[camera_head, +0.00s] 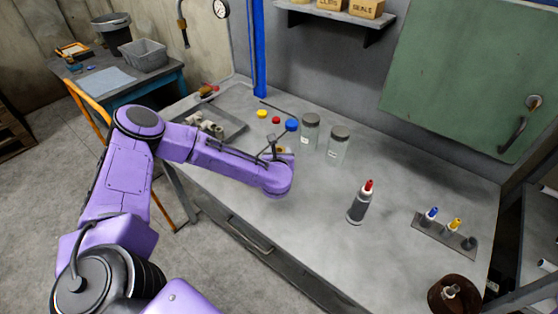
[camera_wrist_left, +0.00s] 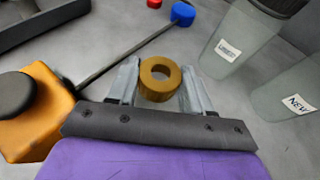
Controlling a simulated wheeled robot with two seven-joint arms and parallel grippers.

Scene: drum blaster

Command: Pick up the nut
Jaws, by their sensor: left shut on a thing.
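The nut is a brass-coloured ring (camera_wrist_left: 159,79) with a round hole, seen in the left wrist view. It sits between the two grey fingers of my left gripper (camera_wrist_left: 158,88), which is shut on it. In the head view my left gripper (camera_head: 276,150) is over the back of the grey workbench, just left of the glass jars, and mostly hidden by its own arm. Whether the nut touches the bench is not clear. My right gripper is not in view.
Two lidded jars (camera_head: 309,133) (camera_head: 338,147) stand close to the right of my left gripper; one label reads NEW. An orange block with a dark knob (camera_wrist_left: 35,115) is close on the left. A blue-ended rod (camera_wrist_left: 182,14) lies behind. A red-capped bottle (camera_head: 358,203) stands mid-bench.

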